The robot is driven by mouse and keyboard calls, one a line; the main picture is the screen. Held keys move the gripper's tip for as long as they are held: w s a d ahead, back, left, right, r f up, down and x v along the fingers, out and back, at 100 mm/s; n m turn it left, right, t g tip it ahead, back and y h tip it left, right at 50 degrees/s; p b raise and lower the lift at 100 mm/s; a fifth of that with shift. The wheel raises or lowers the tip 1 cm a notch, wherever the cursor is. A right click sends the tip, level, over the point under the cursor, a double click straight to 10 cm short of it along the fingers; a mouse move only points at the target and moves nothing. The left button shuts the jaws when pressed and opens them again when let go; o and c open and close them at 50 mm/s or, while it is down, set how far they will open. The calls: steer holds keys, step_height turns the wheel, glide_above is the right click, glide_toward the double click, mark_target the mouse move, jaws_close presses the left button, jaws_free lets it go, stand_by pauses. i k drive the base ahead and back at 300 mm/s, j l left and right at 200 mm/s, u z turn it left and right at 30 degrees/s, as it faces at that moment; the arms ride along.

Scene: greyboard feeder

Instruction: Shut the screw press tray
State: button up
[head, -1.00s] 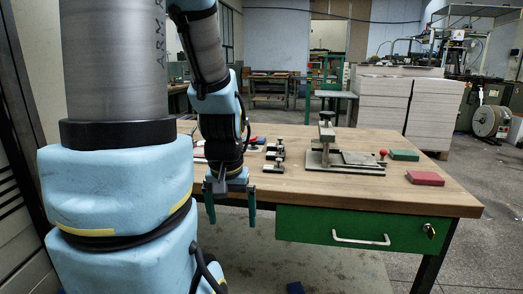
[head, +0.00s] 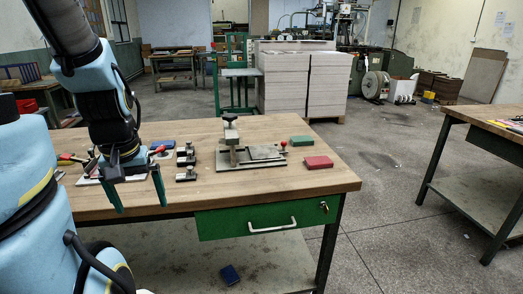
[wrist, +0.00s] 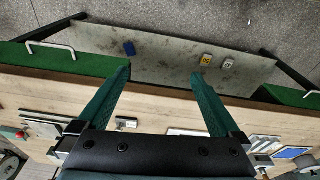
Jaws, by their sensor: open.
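The screw press (head: 232,142) stands on the wooden table, with a black knob on top of its upright post. Its flat tray plate (head: 264,153) lies to the right of the post on the grey base, and a red ball knob (head: 284,143) is at its right end. How far out the tray sits is hard to tell. My gripper (head: 139,206) points down at the table's front edge, left of the press and apart from it. In the wrist view my gripper (wrist: 162,70) is open and empty, and part of the press shows at the left.
Small clamps (head: 186,160) stand between my gripper and the press. A red block (head: 318,162) and a green block (head: 301,140) lie right of the press. A green drawer (head: 262,218) is under the tabletop. A lower shelf holds a blue block (head: 230,274).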

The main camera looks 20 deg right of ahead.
mark_target(266, 152)
steer(key=k+l+u, duration=0.1)
steer(key=l+u, duration=0.35)
steer(key=l, duration=1)
